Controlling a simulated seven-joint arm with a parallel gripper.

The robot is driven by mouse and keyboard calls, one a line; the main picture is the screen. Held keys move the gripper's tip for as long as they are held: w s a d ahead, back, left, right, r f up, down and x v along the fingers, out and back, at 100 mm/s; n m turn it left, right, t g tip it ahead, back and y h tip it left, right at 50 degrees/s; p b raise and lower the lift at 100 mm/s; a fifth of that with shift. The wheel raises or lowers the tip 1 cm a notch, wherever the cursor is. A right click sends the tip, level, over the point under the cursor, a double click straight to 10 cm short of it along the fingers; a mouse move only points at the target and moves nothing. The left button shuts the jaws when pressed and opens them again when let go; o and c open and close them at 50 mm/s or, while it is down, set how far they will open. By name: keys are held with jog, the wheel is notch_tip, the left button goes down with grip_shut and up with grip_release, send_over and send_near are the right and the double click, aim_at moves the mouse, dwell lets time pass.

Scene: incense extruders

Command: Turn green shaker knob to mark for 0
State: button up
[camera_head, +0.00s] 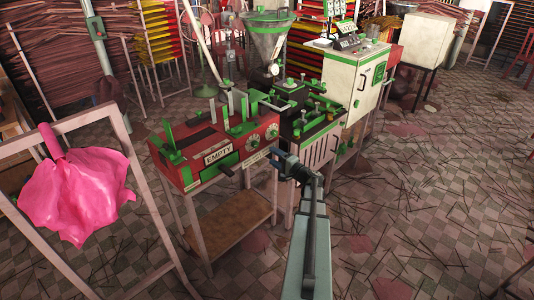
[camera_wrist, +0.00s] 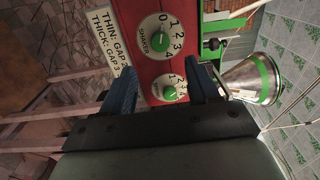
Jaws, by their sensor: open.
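The shaker dial, a white disc lettered SHAKER with the numbers 0 to 4, has a green knob (camera_wrist: 153,43) at its centre. It sits at the top middle of the wrist view, on the red panel. In the head view its dial (camera_head: 252,142) is the left one of two. Its pointer direction is too small to tell. My gripper (camera_wrist: 163,84) is open and empty, its dark fingers apart. In the wrist view, the fingers flank a second white dial with a green knob (camera_wrist: 169,93), below the shaker dial; no contact is visible. In the head view, my gripper (camera_head: 283,163) is in front of the machine.
A THIN/THICK gap label (camera_wrist: 110,42) is left of the dials. A black knob (camera_wrist: 212,44) is to their right. A metal funnel (camera_wrist: 248,82) is farther right. The red machine (camera_head: 215,180) carries an EMPTY sign (camera_head: 218,153). Pink cloth (camera_head: 75,190) hangs at left.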

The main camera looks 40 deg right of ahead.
jog(key=shift+s, duration=1.4)
